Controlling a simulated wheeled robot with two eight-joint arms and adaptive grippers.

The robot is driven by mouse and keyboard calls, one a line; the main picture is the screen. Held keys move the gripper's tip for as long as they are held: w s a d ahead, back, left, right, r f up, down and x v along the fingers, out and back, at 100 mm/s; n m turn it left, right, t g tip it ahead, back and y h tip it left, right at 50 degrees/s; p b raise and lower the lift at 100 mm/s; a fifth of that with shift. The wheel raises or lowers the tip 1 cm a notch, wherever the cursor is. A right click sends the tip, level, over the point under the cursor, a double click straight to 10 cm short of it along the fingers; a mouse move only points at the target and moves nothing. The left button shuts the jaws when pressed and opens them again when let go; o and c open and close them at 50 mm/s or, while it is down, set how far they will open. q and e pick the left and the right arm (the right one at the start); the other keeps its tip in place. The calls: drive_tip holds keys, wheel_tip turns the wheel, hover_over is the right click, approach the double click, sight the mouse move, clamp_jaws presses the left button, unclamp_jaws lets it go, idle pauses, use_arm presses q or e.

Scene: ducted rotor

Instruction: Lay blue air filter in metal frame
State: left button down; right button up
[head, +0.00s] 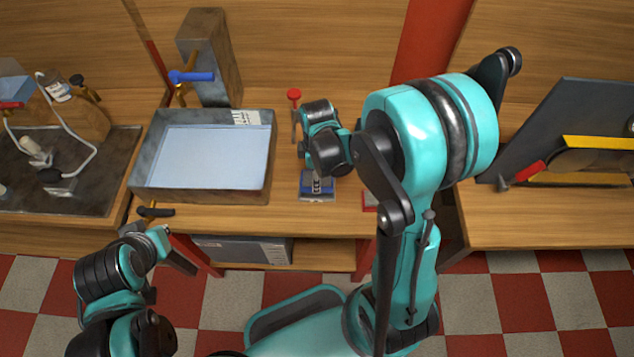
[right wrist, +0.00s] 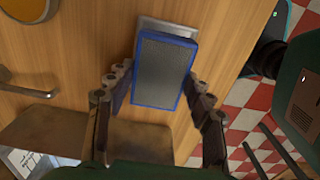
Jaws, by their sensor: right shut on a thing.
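The blue air filter (right wrist: 163,72) has a blue rim and a grey mesh face. In the right wrist view it sits between the fingertips of my right gripper (right wrist: 158,82), which is shut on it. A light grey metal edge, apparently the metal frame (right wrist: 168,26), shows just beyond and under the filter's far end. Most of that frame is hidden by the filter. In the head view the filter (head: 318,182) is at the bench's front edge, partly covered by my right gripper (head: 317,170). My left gripper (head: 172,250) is low at the left, before the bench; its jaw opening is unclear.
A metal tray with pale blue liquid (head: 268,175) stands left of the filter. A red-knobbed part (head: 294,97) stands behind. A block with a blue-handled tap (head: 192,77) is at the back. A dark panel with yellow edges (head: 575,125) is at the right.

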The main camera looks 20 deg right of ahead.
wheel_tip(320, 180, down, 3)
drive_tip(key=shift+f+b, duration=0.15)
drive_tip(key=shift+b, duration=0.45)
drive_tip(key=o, duration=0.8)
drive_tip(key=shift+f, duration=0.1)
drive_tip(key=shift+c, duration=0.2)
drive_tip(key=o, duration=0.4)
